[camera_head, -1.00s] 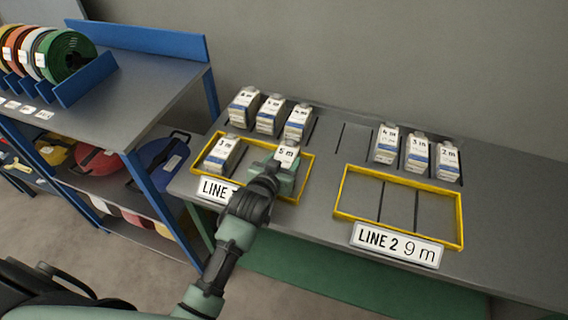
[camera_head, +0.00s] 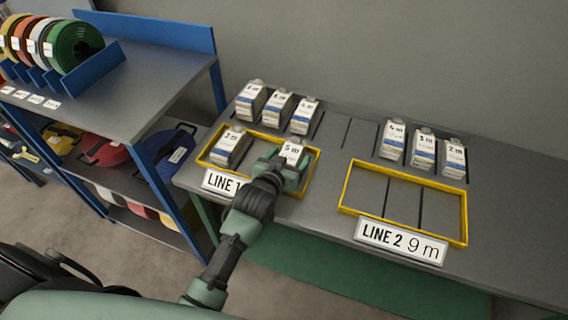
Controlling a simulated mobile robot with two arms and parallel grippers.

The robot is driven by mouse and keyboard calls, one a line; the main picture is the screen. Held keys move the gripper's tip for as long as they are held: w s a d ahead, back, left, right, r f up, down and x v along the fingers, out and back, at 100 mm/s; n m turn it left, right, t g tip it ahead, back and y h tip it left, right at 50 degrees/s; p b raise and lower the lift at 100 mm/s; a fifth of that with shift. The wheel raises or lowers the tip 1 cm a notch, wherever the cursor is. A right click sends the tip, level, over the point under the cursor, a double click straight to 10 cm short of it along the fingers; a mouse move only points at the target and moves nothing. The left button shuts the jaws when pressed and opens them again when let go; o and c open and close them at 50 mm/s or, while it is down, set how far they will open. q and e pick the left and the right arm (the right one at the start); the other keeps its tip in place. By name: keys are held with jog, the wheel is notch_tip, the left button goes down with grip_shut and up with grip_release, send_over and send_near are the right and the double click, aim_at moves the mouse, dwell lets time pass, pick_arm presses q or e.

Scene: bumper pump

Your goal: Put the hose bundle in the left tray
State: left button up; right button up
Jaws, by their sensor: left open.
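The left tray is a yellow-rimmed frame (camera_head: 205,150) behind the LINE 1 sign (camera_head: 221,183), on the grey bench. A white hose bundle marked 5 m (camera_head: 292,152) sits in its right part. My left gripper (camera_head: 284,166) is open at this bundle, with its fingers around or beside it; they hide its lower part, so I cannot tell if they touch it. Another bundle that seems marked 3 m (camera_head: 231,146) stands in the left part of the tray. My right gripper is not in view.
The LINE 2 tray (camera_head: 345,188) on the right is empty; its sign (camera_head: 400,240) reads 9 m. Several labelled bundles (camera_head: 277,105) stand behind the trays. A blue-framed shelf (camera_head: 150,85) with coloured hose reels (camera_head: 74,45) stands at left. The bench's right end is clear.

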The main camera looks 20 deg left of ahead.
pick_arm(q)
jog(key=v, duration=1.2)
jog(key=shift+w, duration=0.1)
